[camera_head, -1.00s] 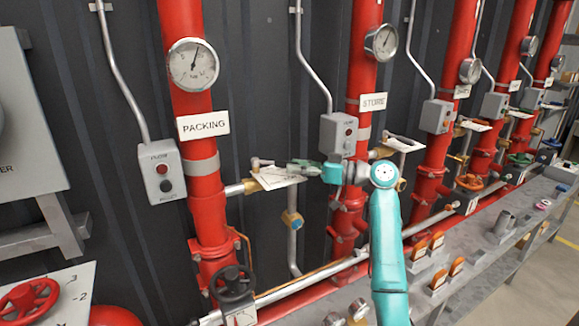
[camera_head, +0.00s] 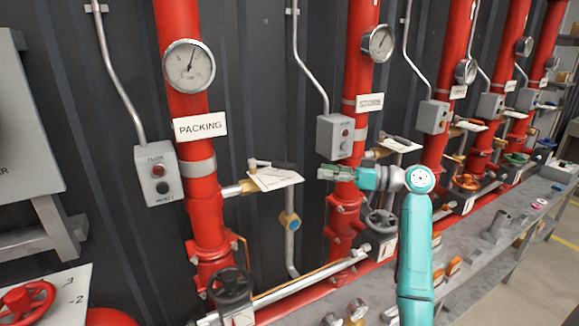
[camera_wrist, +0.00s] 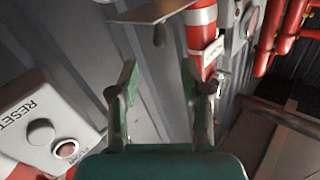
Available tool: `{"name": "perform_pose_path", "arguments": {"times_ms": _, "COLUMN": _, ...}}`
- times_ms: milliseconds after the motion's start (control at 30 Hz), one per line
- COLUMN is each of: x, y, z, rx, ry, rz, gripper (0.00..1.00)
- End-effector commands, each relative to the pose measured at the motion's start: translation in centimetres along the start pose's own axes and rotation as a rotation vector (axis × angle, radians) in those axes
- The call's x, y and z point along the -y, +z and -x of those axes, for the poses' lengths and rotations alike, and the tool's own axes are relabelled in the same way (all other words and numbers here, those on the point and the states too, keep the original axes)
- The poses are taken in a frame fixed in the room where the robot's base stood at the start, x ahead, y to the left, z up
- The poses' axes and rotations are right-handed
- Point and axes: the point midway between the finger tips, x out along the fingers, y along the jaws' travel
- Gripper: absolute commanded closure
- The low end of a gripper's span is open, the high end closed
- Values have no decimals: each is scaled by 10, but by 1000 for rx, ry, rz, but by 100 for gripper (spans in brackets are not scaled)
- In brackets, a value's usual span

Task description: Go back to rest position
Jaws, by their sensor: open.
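My gripper (camera_head: 328,173) is at the end of my teal arm, in front of the red pipe labelled STORE in the head view. It points left, toward the valve lever and hanging tag (camera_head: 272,178) beside the PACKING pipe (camera_head: 205,225), and is apart from them. In the wrist view my gripper (camera_wrist: 160,85) shows two green fingers spread apart with nothing between them. A grey button box with RESET lettering (camera_wrist: 35,125) is at the lower left there, and a red pipe with a white band (camera_wrist: 201,38) is beyond the fingers.
Gauges (camera_head: 189,66) and switch boxes (camera_head: 160,173) line the dark wall along several red pipes. A grey bench (camera_head: 480,255) with small parts runs along the right. A red handwheel (camera_head: 27,300) is at lower left.

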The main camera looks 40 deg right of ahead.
Motion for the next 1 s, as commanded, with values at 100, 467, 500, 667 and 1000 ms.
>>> {"name": "perform_pose_path", "arguments": {"times_ms": 100, "x": 0, "y": 0, "z": 0, "rx": 0, "ry": 0, "rz": 0, "gripper": 52}}
{"name": "perform_pose_path", "arguments": {"times_ms": 467, "x": 1, "y": 44, "z": -24, "rx": -7, "ry": 46, "rz": -73, "gripper": 52}}
{"name": "perform_pose_path", "arguments": {"times_ms": 500, "x": 2, "y": 60, "z": -32, "rx": -9, "ry": 65, "rz": -97, "gripper": 52}}
{"name": "perform_pose_path", "arguments": {"times_ms": 667, "x": 13, "y": 130, "z": -62, "rx": -9, "ry": 153, "rz": -197, "gripper": 52}}
{"name": "perform_pose_path", "arguments": {"times_ms": 1000, "x": 65, "y": 270, "z": -95, "rx": 21, "ry": 344, "rz": -346, "gripper": 52}}
